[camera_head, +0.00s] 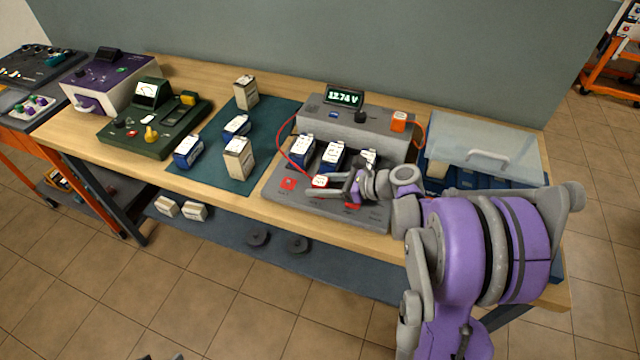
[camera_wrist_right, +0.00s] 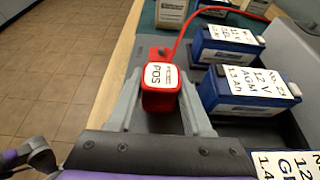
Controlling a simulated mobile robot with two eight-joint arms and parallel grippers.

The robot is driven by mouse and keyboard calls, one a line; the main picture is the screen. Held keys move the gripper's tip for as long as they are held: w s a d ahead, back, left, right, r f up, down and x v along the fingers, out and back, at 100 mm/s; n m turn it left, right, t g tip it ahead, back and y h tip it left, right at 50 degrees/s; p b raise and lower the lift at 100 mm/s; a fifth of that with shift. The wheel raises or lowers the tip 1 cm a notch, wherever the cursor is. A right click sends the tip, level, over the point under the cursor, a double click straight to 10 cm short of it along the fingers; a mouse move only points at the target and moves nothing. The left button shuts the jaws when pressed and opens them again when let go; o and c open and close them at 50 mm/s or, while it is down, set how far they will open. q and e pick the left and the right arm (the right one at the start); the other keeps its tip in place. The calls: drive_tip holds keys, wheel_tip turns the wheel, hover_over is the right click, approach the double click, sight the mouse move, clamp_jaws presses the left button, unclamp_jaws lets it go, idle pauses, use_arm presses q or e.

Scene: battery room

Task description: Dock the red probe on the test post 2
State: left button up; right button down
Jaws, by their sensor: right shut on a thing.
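The red probe (camera_wrist_right: 160,88) is a red block with a white POS label, held between the two grey fingers of my right gripper (camera_wrist_right: 163,100). In the head view the right gripper (camera_head: 338,188) is low over the front strip of the grey test station (camera_head: 275,196), with the probe (camera_head: 320,181) at its tip. A red post pad (camera_head: 288,184) shows left of the probe, and another red pad (camera_head: 352,205) is partly behind the gripper. Test post 2 is not clearly visible; I cannot tell whether the probe touches it. Only small grey tips, possibly my left gripper, show at the bottom edge.
Blue batteries (camera_head: 332,155) stand in the station close behind the gripper. A red lead (camera_head: 283,140) loops from the probe to the station. The display (camera_head: 344,97) is lit, reading about 12.74 V. A clear-lidded blue bin (camera_head: 485,150) stands right; a green mat (camera_head: 205,182) with batteries lies left.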

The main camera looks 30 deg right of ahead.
drive_tip(key=shift+f, duration=0.3)
drive_tip(key=c, duration=0.6)
unclamp_jaws()
drive_tip(key=shift+r, duration=0.1)
drive_tip(key=shift+p+v, duration=0.55)
drive_tip(key=shift+v, duration=4.95)
